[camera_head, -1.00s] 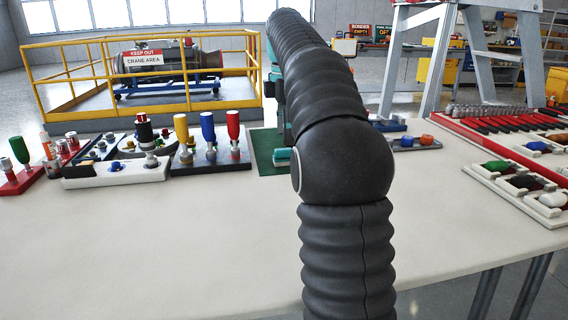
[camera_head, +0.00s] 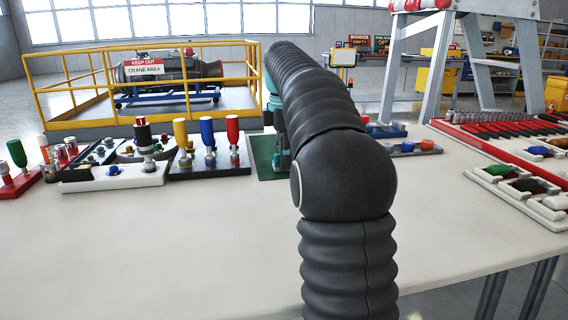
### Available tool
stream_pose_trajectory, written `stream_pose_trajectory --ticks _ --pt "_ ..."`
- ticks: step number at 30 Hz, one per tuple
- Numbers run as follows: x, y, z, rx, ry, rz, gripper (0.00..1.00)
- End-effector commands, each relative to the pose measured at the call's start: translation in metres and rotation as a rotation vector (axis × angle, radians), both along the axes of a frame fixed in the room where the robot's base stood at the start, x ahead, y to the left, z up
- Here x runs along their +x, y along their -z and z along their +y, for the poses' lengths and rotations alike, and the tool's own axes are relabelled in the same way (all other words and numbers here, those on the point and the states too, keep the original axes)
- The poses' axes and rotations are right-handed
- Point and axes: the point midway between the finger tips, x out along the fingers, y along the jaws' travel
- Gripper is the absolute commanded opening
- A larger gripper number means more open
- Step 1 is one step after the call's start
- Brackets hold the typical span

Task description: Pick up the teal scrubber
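A dark green mat (camera_head: 262,151) lies on the table's far half, partly hidden behind my black arm. The end of my arm reaches over this mat. Narrow teal and grey parts show along the arm's left side, and my gripper (camera_head: 281,160) seems to be low over the mat there. My arm hides most of it, so its fingers cannot be made out. I cannot pick out the teal scrubber with certainty, nor tell whether the gripper touches it.
A dark board with yellow, blue and red-handled tools (camera_head: 208,168) stands just left of the mat. A white tray (camera_head: 115,181) and a red stand (camera_head: 20,186) are farther left. A red tray (camera_head: 480,142) and white compartment trays (camera_head: 520,191) lie at right. The near table is clear.

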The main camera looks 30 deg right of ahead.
Motion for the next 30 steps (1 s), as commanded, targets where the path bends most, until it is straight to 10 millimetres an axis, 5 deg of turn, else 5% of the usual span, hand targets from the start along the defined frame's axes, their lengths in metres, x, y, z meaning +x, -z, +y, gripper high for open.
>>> stream_pose_trajectory --ticks 16,23,30 --pt "0.0 -0.008 0.0 0.001 0.0 0.002 0.1" --pt "0.001 -0.044 0.0 0.0 0.0 -0.001 0.1" --pt "-0.038 -0.073 -0.037 0.0 0.005 -0.001 0.1"
